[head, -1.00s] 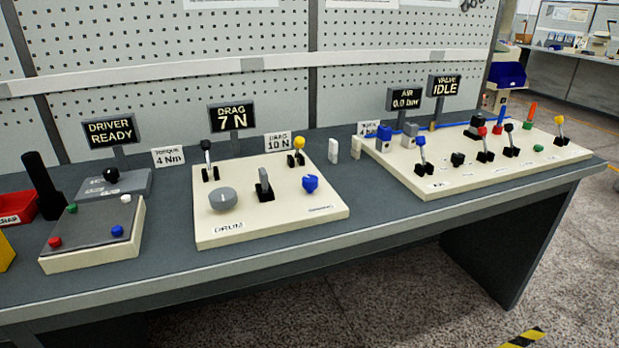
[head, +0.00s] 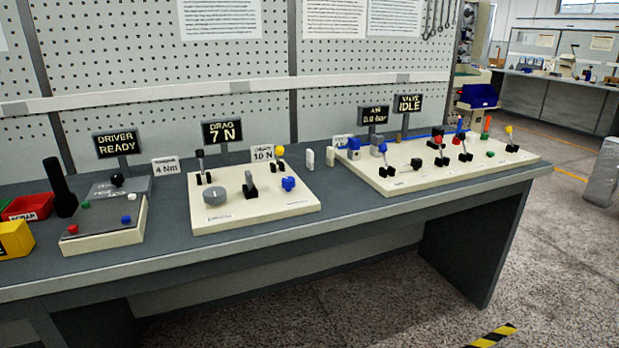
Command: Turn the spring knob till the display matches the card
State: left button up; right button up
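The drum panel (head: 262,208), a cream board, lies on the bench. It carries a grey round dial (head: 214,196), a blue lobed knob (head: 288,184), a black paddle lever (head: 249,187), a black-tipped lever and a yellow-tipped lever (head: 280,154). I cannot tell for certain which control is the spring knob. The drag display (head: 222,131) behind the panel reads 7 N. The drag card (head: 263,153) beside it reads 10 N. Neither of my grippers is in view.
Left of the panel stand the driver box (head: 105,242), its "DRIVER READY" display (head: 116,142) and a "4 Nm" torque card (head: 167,166). A red scrap bin and a yellow bin stand farther left. The air and valve panel (head: 440,180) is to the right. Floor before the bench is clear.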

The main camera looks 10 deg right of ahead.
aim_at(288, 183)
jog(key=z, duration=0.8)
jog(key=i, duration=0.75)
jog(key=u, duration=1.15)
